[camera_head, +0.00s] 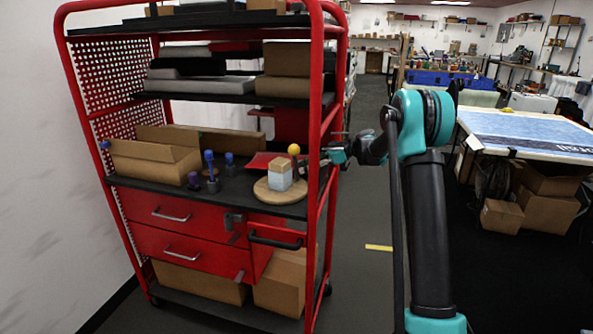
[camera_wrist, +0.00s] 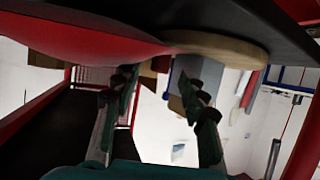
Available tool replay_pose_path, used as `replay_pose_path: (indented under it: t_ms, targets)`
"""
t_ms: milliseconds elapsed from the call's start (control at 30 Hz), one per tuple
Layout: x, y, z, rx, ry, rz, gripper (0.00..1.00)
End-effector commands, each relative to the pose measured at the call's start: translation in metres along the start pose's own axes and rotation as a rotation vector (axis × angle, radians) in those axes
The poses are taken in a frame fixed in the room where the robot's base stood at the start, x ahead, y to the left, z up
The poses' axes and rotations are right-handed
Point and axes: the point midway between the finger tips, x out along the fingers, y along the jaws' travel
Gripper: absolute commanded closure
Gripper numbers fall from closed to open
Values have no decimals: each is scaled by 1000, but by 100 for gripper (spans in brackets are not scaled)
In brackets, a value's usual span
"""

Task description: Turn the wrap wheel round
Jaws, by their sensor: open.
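The wrap wheel, a round pale wooden disc (camera_head: 273,193), lies on the red cart's middle shelf near its right end. A small box (camera_head: 280,174), grey-white with a tan top, stands on it. A yellow ball knob (camera_head: 293,149) shows just behind the box; its mounting is hidden. My gripper (camera_head: 306,166) reaches in from the right past the cart's red post, close to the box and knob. In the wrist view, which is upside down, my gripper (camera_wrist: 163,88) has its two dark fingers apart, with the disc's edge (camera_wrist: 222,46) and the box (camera_wrist: 180,72) beyond them. No contact is clear.
The red cart's post (camera_head: 316,110) stands beside my arm. A red flat piece (camera_head: 265,161) lies behind the wheel. Blue-topped tools (camera_head: 210,170) and an open carton (camera_head: 150,162) stand to the left. Floor right of the cart is clear.

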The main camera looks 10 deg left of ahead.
Motion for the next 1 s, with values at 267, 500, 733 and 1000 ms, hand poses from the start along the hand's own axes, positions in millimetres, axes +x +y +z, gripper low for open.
replay_pose_path:
  t_ms: [267, 500, 733, 1000]
  targets:
    - [-20, 0, 0, -1, 0, 0, 57]
    - [-20, -1, 0, 8, -3, 3, 70]
    - [-27, -35, 12, 225, -76, 87, 98]
    - [-38, -106, 45, 667, -144, 305, 100]
